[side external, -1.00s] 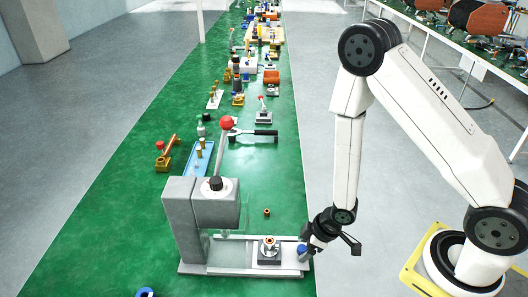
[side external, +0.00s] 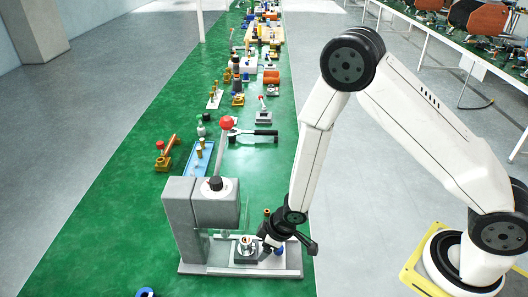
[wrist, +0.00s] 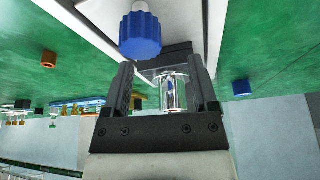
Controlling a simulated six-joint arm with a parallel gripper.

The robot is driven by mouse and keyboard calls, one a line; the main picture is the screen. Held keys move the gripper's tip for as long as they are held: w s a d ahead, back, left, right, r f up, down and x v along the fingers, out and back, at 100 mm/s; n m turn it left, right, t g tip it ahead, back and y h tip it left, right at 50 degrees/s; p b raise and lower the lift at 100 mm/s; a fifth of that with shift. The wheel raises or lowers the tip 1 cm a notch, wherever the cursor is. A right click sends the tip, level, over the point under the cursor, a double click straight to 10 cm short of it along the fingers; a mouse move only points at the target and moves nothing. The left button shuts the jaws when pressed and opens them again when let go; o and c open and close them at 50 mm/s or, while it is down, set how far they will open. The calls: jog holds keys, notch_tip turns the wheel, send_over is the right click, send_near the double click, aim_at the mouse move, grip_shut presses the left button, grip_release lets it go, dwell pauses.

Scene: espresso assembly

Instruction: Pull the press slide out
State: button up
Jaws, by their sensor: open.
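The grey press (side external: 200,206) stands on the green bench with its red-knobbed lever (side external: 226,124) raised. Its pale slide rail (side external: 285,268) runs right from the base. A dark carriage block bearing a metal part (side external: 246,245) sits partway along the rail. The slide's blue knob (side external: 266,248) is beside my gripper (side external: 262,254), and it shows large in the wrist view (wrist: 140,34). My gripper (wrist: 163,95) is open, its two black fingers apart. In the wrist view the knob appears above the fingertips; contact cannot be told. A clear piece with a metal cylinder shows between the fingers.
A small brass piece (side external: 267,211) lies behind the rail. A blue ring (side external: 146,292) lies at the front left. A blue tray (side external: 198,158) and a black-handled tool (side external: 253,132) lie farther back. The bench right of the rail is narrow.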

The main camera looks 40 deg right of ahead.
jog(key=shift+w+a+r, duration=0.1)
jog(key=shift+w+a, duration=0.15)
jog(key=shift+a, duration=0.05)
jog(key=shift+v, duration=1.2)
jog(key=s+d+r+m+h, duration=0.1)
jog(key=s+d+r+m, duration=0.25)
jog(key=d+r, duration=0.45)
jog(key=s+d+r+m+h, duration=0.1)
jog(key=s+d+r+m, duration=0.3)
jog(key=r, duration=0.5)
jog(key=w+a+r+m+y, duration=0.2)
jog(key=w+a+r+m, duration=0.1)
jog(key=w+r, duration=0.6)
jog(key=shift+w+a+r+m, duration=0.25)
jog(key=shift+w+r+m, duration=0.2)
jog(key=shift+r, duration=1.1)
